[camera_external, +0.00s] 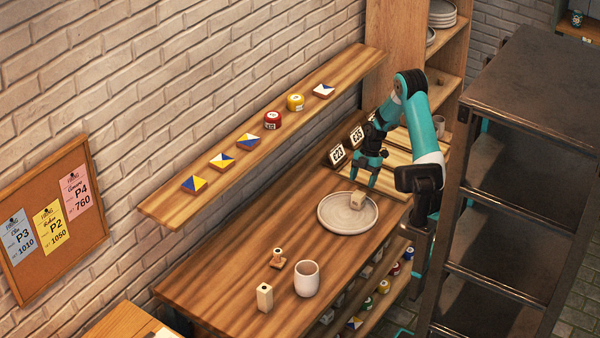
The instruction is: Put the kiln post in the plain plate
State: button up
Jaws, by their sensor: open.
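The plain plate (335,222), round and grey-white, lies on the wooden table. A small beige block (357,200), which looks like a kiln post, rests on the plate's right side toward the back. My gripper (362,181) is open just above the block, with its fingers pointing down and nothing between them. A second beige post (264,297) stands upright at the table's near end. I cannot tell from this view which of the two the task names.
A white cup (307,278) and a small wooden stamp (278,259) stand near the upright post. Number cards (338,155) line the back of the table. A wall shelf (160,207) with tiles and jars hangs over the left side. A dark metal rack (500,180) stands at right.

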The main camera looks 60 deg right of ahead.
jog(key=s+a+r+m, duration=0.3)
jog(key=a+r+m, duration=0.2)
jog(key=a+r, duration=0.85)
jog(key=s+a+r+m, duration=0.2)
jog(key=s+a+m, duration=0.4)
jog(key=s+a, duration=0.5)
